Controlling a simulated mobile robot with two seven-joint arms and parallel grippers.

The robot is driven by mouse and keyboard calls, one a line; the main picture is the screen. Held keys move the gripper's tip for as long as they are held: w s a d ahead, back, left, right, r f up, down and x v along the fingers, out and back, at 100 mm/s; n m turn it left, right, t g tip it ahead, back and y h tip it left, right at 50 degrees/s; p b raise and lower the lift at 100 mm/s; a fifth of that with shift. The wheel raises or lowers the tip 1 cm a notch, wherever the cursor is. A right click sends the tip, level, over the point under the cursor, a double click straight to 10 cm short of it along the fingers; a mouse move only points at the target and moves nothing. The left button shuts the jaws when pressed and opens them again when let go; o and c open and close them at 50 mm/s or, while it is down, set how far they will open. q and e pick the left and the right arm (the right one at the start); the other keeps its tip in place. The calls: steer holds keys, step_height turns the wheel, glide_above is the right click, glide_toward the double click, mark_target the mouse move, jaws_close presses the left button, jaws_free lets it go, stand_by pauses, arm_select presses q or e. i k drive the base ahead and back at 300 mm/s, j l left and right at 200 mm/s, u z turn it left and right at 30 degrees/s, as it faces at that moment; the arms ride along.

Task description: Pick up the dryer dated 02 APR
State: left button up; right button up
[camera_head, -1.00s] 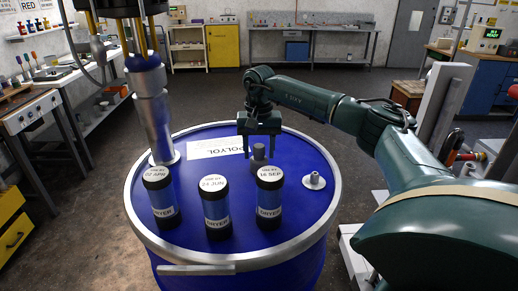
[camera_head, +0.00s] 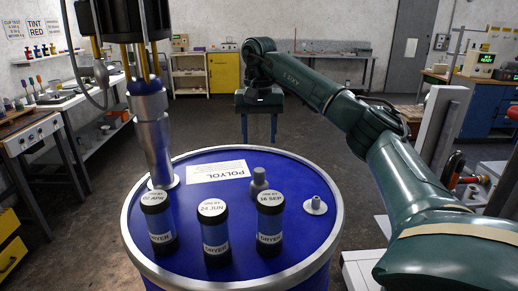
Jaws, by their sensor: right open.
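Three dryers stand upright in a row on the blue drum's lid (camera_head: 300,245). Each is a dark cylinder with a blue band and a white dated cap. The dryer dated 02 APR (camera_head: 160,228) is the left one, just in front of the metal pump tube. My right gripper (camera_head: 259,128) is open and empty, raised above and behind the drum's far edge, fingers pointing down. My left gripper is not in view.
A metal pump tube (camera_head: 152,135) rises from the drum lid behind the 02 APR dryer. A grey fitting (camera_head: 259,183) and a small metal bung (camera_head: 315,205) stand on the lid, near a POLYOL label (camera_head: 220,171). Benches line the walls.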

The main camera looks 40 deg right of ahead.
mark_target(154, 206)
steer(key=k, duration=1)
